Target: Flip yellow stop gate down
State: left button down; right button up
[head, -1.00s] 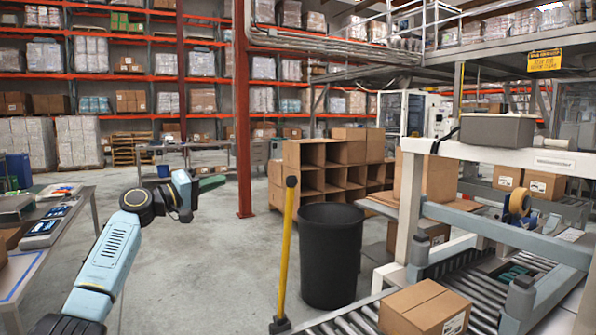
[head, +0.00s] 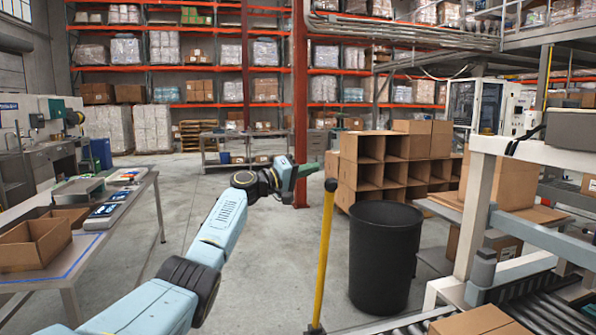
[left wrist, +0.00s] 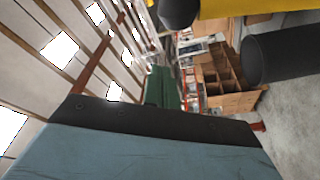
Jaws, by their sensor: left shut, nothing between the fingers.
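The yellow stop gate (head: 324,250) is a thin bar standing nearly upright, with a black knob (head: 331,185) on top and a dark foot by the conveyor. The bar also shows in the left wrist view (left wrist: 255,9), along the top right, with its knob at the top middle. My left gripper (head: 308,170) has green fingers, is shut and empty, and is just left of and slightly above the knob in the head view. In the left wrist view the fingers (left wrist: 162,87) show apart from the knob. My right gripper is out of view.
A black bin (head: 384,257) stands right of the gate, with cardboard cubbies (head: 400,165) behind it. The roller conveyor (head: 550,305) with a carton (head: 480,321) is at lower right. A table (head: 150,185) stands left. The floor between table and gate is clear.

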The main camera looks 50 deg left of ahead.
pick_arm(q)
jog(key=shift+w+d+f+p, duration=0.15)
jog(key=shift+d+f+p, duration=0.25)
jog(key=shift+d, duration=0.45)
jog(key=shift+w+d+f+p, duration=0.15)
jog(key=shift+d+f, duration=0.35)
jog(key=shift+d, duration=0.35)
